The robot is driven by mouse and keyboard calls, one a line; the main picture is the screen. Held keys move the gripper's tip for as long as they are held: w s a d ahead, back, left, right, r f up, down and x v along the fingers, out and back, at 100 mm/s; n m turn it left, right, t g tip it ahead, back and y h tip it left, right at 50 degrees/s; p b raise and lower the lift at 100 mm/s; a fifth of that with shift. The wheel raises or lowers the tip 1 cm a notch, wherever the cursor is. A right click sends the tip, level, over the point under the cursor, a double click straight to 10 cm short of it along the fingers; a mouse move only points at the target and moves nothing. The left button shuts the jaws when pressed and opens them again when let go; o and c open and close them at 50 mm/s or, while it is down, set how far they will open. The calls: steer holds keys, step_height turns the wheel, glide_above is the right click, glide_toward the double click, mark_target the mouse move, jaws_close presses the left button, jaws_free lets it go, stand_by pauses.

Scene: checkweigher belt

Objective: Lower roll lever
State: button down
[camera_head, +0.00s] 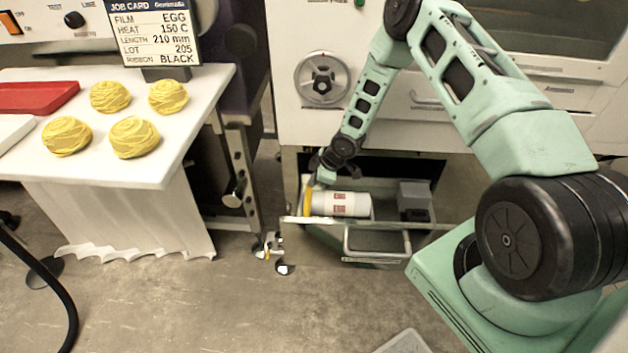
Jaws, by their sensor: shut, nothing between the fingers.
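A white roll (344,204) with red printed marks lies on its side in the open low drawer (375,245) of the machine. A yellow upright piece (307,202), which looks like the roll lever, stands at the roll's left end. My gripper (315,184) points down beside the top of the yellow piece, at the roll's left end. It is shut and empty. Its fingertips are small and partly hidden, so I cannot tell whether they touch the yellow piece.
A grey box (414,200) stands right of the roll. The drawer has a metal handle (377,243) in front. A handwheel (322,80) sits on the machine front above. At left, a white table (190,105) holds several yellow noodle nests and a job card (152,33).

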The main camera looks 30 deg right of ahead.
steer(key=shift+s+a+f, duration=0.15)
steer(key=shift+s+f, duration=0.3)
steer(key=shift+f, duration=0.05)
steer(key=w+p+v, duration=0.1)
steer(key=p+v, duration=0.2)
steer(key=v, duration=1.5)
steer(key=shift+r, duration=0.2)
steer(key=s+a+r+m+g+h+p, duration=0.1)
steer(key=s+a+r+p, duration=0.15)
steer(key=a+r, duration=0.5)
steer(key=s+a+r+g+h+p, duration=0.15)
steer(key=s+a+r, duration=0.25)
steer(key=a+r, duration=0.4)
steer(key=s+a+r+m+p, duration=0.1)
steer(key=s+a+r, duration=0.2)
steer(key=s, duration=0.4)
steer(key=s+a+r+m+g+p, duration=0.1)
steer(key=s+a+r, duration=0.2)
steer(key=s+r, duration=0.3)
steer(key=s+a+r+m+g+p, duration=0.1)
steer(key=s+a+r, duration=0.3)
steer(key=s, duration=0.5)
steer(key=shift+s+r+p, duration=0.3)
steer(key=shift+r, duration=0.2)
